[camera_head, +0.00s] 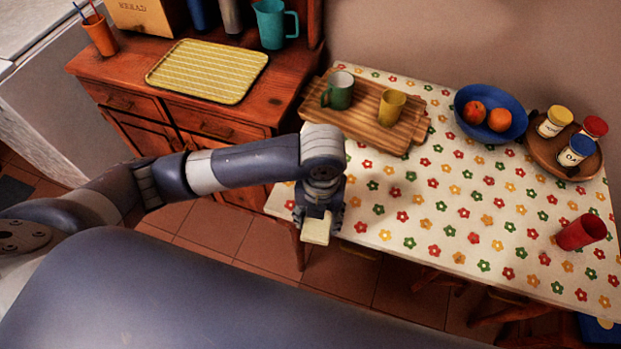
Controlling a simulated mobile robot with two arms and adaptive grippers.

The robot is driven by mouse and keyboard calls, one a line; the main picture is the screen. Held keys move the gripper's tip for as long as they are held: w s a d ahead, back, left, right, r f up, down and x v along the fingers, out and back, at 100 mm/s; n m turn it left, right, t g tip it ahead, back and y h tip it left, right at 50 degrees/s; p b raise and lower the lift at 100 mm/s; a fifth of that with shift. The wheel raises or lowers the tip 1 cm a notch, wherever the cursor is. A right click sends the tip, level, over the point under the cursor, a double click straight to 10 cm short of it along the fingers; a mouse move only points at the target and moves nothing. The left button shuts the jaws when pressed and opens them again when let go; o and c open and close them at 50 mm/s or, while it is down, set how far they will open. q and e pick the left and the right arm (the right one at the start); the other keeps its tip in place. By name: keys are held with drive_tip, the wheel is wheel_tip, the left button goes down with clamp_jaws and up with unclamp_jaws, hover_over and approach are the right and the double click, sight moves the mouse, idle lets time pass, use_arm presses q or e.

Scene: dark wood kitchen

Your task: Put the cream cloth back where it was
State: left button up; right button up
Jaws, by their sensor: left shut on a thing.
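The cream cloth (316,229) is a small pale folded piece at the tip of my left gripper (319,212). My left gripper points down and is shut on it, near the left front edge of the flowered table (450,215). The cloth appears held in the air beside or just over that edge; its exact height cannot be told. The gripper hides the cloth's upper part. My right gripper is not in view.
A wooden tray (368,125) with a green mug (338,92) and a yellow cup (391,107) stands behind. The sideboard (235,119) holds a yellow tray (207,71). The table's middle is clear.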

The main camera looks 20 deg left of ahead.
use_arm(q)
drive_tip(key=shift+d+f+m, duration=0.2)
drive_tip(key=shift+f+m, duration=0.2)
drive_tip(key=shift+m, duration=0.3)
drive_tip(key=w+a, duration=0.2)
drive_tip(key=w, duration=0.2)
drive_tip(key=w+a+p, duration=0.1)
drive_tip(key=w+a, duration=0.1)
drive_tip(key=w, duration=0.2)
drive_tip(key=w+a+f+p, duration=0.1)
drive_tip(key=w+a, duration=0.1)
drive_tip(key=w, duration=0.2)
drive_tip(key=shift+w+f, duration=0.1)
drive_tip(key=shift+w, duration=0.25)
drive_tip(key=shift+w+a+f, duration=0.1)
drive_tip(key=shift+w+a, duration=0.3)
drive_tip(key=shift+w, duration=0.45)
wheel_tip(320, 180, down, 3)
drive_tip(key=shift+s+r+p, duration=0.1)
drive_tip(key=shift+r+p, duration=0.05)
drive_tip(key=shift+p, duration=0.3)
drive_tip(key=shift+f, duration=0.45)
drive_tip(key=shift+f, duration=0.1)
drive_tip(key=o, duration=0.6)
drive_tip(key=shift+f, duration=0.1)
drive_tip(key=o, duration=0.4)
